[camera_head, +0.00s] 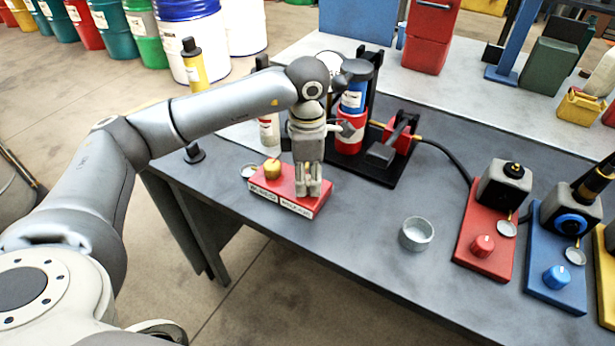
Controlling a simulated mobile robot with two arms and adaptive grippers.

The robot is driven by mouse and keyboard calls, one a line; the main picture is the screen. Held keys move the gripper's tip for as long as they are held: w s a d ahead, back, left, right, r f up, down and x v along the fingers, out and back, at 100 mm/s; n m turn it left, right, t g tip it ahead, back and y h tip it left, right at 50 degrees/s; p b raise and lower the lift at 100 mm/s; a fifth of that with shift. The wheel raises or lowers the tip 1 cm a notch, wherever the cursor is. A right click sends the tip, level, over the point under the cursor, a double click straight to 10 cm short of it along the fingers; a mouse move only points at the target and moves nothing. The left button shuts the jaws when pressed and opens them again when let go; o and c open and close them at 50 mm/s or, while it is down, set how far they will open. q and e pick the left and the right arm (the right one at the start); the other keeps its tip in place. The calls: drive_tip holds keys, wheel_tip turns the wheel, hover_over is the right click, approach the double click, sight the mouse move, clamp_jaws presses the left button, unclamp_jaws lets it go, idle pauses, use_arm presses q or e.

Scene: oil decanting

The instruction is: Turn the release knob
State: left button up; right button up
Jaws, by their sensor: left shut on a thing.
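A red control box (268,195) with two small white labels on its front stands near the left front edge of the dark table. A gold knob (272,169) sits on its left half. My left gripper (308,192) points straight down over the box's right half, with its fingers close together, shut on a knob there. The fingers hide that knob. The label print is too small to read surely. My right gripper is out of view.
Behind the box is a black stand holding a red and blue cylinder (352,98). A grey cup (416,233) stands to the right. Red (490,262) and blue (548,287) bases with knobs are farther right. The table between box and cup is clear.

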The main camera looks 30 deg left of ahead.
sight(307, 179)
use_arm(q)
drive_tip(key=o, duration=1)
drive_tip(key=shift+o, duration=0.2)
drive_tip(key=shift+r, duration=0.1)
wheel_tip(307, 179, up, 12)
